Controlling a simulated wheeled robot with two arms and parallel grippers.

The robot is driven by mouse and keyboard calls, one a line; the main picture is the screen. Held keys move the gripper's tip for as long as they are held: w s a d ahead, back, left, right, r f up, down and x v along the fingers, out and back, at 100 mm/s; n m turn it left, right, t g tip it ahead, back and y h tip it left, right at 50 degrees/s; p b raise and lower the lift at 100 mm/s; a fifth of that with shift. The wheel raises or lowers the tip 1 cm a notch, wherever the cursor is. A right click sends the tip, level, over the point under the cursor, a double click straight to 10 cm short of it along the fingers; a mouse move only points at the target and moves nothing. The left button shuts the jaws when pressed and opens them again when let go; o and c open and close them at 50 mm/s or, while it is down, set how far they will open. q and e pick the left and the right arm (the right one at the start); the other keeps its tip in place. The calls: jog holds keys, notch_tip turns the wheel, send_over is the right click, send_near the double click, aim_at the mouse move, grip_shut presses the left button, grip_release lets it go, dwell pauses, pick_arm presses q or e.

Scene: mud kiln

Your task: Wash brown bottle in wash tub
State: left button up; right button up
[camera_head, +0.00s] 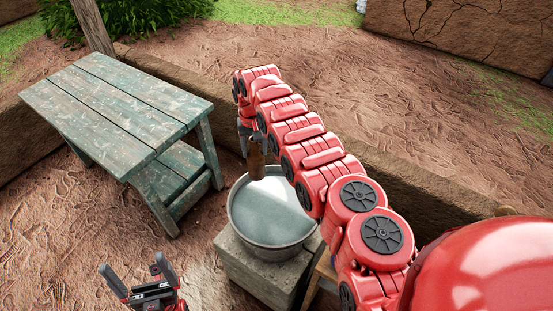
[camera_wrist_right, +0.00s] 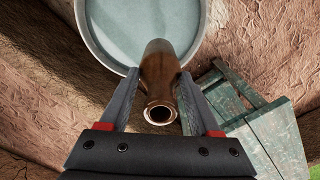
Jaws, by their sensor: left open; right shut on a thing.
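The brown bottle (camera_head: 257,162) is held by my right gripper (camera_head: 252,140) above the left part of the wash tub. In the right wrist view the brown bottle (camera_wrist_right: 160,75) is between the two fingers of my right gripper (camera_wrist_right: 158,100), its open mouth toward the camera. The wash tub (camera_head: 232,215) is a round grey metal tub with pale water in it. Its rim also shows in the right wrist view (camera_wrist_right: 86,38). I cannot tell whether the bottle's lower end touches the water. My left gripper (camera_head: 138,278) is open and empty at the lower left, over the ground.
The tub stands on a stone block (camera_head: 262,284). A worn green wooden bench (camera_head: 130,105) with a lower shelf stands to the left. A low mud wall (camera_head: 405,180) runs behind the tub. Bare ground lies between the bench and my left gripper.

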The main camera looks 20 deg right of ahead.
aim_at(262, 162)
jog(key=shift+m, duration=0.4)
jog(key=s+f+p, duration=0.1)
jog(key=d+f+p, duration=0.1)
jog(key=s+f+p, duration=0.1)
jog(key=f+p, duration=0.1)
jog(key=shift+s+d, duration=0.3)
jog(key=s+d+f+p, duration=0.2)
jog(key=d, duration=0.1)
jog(key=shift+s+f, duration=0.15)
jog(key=shift+f, duration=0.2)
notch_tip(262, 162, down, 19)
jog(key=b, duration=1.4)
jog(key=shift+d+b, duration=0.1)
jog(key=shift+b, duration=0.2)
